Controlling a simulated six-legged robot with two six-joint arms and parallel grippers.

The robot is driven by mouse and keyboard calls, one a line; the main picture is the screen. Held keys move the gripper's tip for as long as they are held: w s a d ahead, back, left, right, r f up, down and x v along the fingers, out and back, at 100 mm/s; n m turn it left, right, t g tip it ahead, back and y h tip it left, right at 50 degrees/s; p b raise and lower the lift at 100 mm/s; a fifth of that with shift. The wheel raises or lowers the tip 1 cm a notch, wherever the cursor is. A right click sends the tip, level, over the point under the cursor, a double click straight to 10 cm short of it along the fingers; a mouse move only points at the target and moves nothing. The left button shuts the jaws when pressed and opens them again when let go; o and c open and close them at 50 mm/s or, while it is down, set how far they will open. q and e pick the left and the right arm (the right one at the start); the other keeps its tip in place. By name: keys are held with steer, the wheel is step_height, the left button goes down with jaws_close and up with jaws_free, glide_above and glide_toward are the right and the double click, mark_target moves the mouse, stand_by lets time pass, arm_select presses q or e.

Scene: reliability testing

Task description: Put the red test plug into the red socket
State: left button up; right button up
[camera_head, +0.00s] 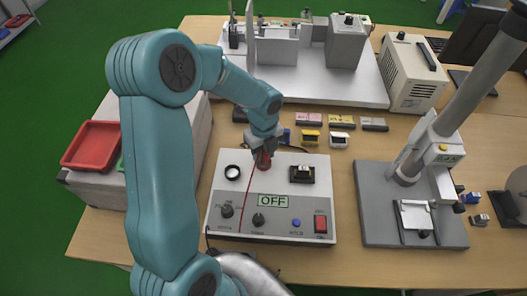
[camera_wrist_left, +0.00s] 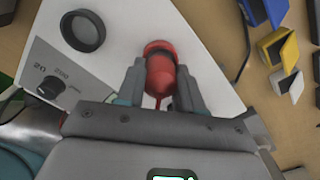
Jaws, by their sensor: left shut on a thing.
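My left gripper (camera_head: 264,146) comes down over the back part of the grey test box (camera_head: 222,200). It is shut on the red test plug (camera_head: 263,161), which also shows between the fingers in the left wrist view (camera_wrist_left: 160,78). A thin red cable runs from the plug down across the box front. In the left wrist view the red socket's rim (camera_wrist_left: 158,47) shows at the plug's far end, and the two look in line and touching. How deep the plug sits cannot be told. My right gripper is not in view.
A black round socket (camera_head: 232,172) lies left of the plug, and a black connector (camera_head: 302,174) right of it. The box has an OFF display (camera_head: 273,201), knobs and a red switch (camera_head: 320,223). A press stand (camera_head: 375,215) is at right. Small coloured blocks (camera_head: 310,138) lie behind.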

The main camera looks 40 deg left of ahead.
arm_select(q)
steer(key=shift+f+b, duration=0.4)
steer(key=shift+f, duration=0.2)
steer(key=o, duration=0.8)
steer(key=shift+r, duration=0.2)
step_height(320, 180, up, 11)
steer(key=p, duration=0.9)
steer(key=shift+p, duration=0.35)
steer(key=shift+f, duration=0.1)
